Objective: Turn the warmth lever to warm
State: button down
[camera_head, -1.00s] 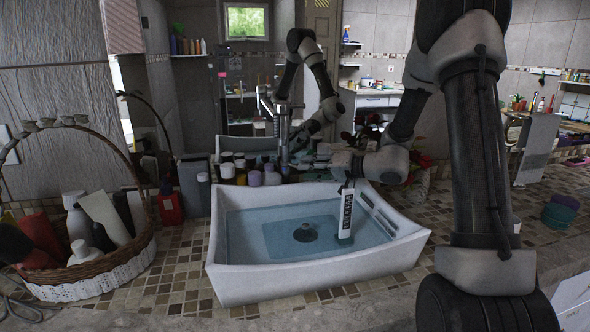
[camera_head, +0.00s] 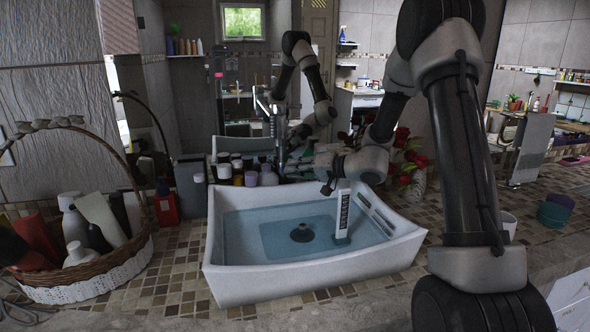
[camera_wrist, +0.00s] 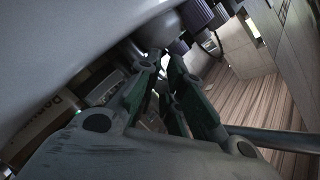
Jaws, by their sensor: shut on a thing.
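The chrome tap (camera_head: 279,135) stands upright at the back of the white basin (camera_head: 310,275), with a thin lever (camera_head: 261,98) angled up at its top left. My gripper (camera_head: 298,164) comes in from the right and reaches the tap's body, where its fingers look small and partly merge with the tap. In the wrist view my gripper's fingers (camera_wrist: 163,75) are close together at a smooth grey rounded part (camera_wrist: 165,36), which seems to belong to the tap. The exact contact is hard to see.
Several bottles and jars (camera_head: 238,175) crowd behind the basin. A wicker basket (camera_head: 140,262) holds bottles at left. Red flowers (camera_head: 405,160) stand right of the gripper.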

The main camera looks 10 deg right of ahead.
jog(key=shift+s+a+m+t+h, duration=0.1)
jog(key=shift+a+m+t+h, duration=0.1)
jog(key=shift+m+t+h, duration=0.2)
jog(key=c, duration=1.5)
grip_release()
jog(key=shift+c, duration=0.2)
jog(key=v, duration=1.2)
